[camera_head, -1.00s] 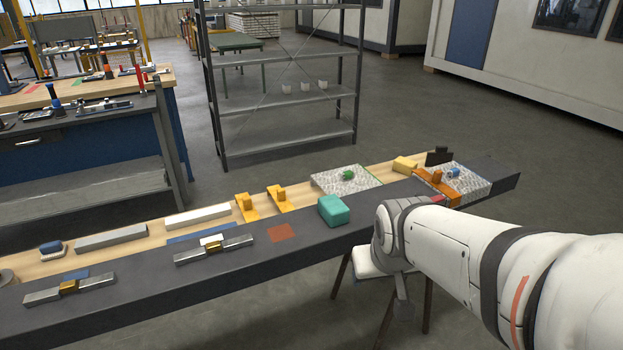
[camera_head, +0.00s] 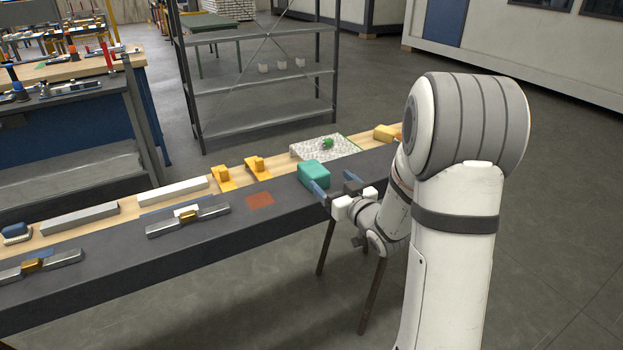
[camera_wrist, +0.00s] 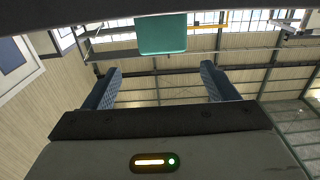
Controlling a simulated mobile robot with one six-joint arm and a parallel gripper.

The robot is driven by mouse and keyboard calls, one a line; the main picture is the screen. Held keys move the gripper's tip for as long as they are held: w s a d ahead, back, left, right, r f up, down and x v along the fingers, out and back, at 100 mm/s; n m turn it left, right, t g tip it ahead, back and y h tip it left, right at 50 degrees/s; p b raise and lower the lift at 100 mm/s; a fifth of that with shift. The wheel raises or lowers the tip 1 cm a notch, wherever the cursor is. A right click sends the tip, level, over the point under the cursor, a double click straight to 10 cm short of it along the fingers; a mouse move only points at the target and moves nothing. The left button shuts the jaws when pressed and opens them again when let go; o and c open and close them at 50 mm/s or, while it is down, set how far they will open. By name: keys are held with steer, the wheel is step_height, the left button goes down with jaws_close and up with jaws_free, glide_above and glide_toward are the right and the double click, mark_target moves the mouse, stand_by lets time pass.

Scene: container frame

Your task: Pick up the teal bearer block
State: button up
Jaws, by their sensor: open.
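The teal bearer block (camera_head: 313,175) sits on the dark front strip of the bench. My gripper (camera_head: 335,188) is at the block's right front side, with its blue-padded fingers pointing toward it. The gripper is open. In the wrist view the teal block (camera_wrist: 162,34) is at the top centre, beyond the tips of the two fingers (camera_wrist: 160,76) and in line with the gap between them. No part of the block shows between the fingers there. Whether a finger touches the block cannot be told.
A red-brown square patch (camera_head: 260,201) lies left of the block on the dark strip (camera_head: 110,260). Behind are orange brackets (camera_head: 224,178), a pebbled panel with a green piece (camera_head: 327,143) and a yellow block (camera_head: 385,132). A metal fixture (camera_head: 188,220) lies further left.

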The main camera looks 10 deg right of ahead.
mark_target(322, 177)
steer(key=x, duration=0.5)
steer(key=f+p+x, duration=0.1)
steer(key=x, duration=0.1)
steer(key=shift+w+a, duration=0.15)
steer(key=shift+a, duration=0.15)
steer(key=shift+c, duration=0.6)
steer(key=c, duration=0.9)
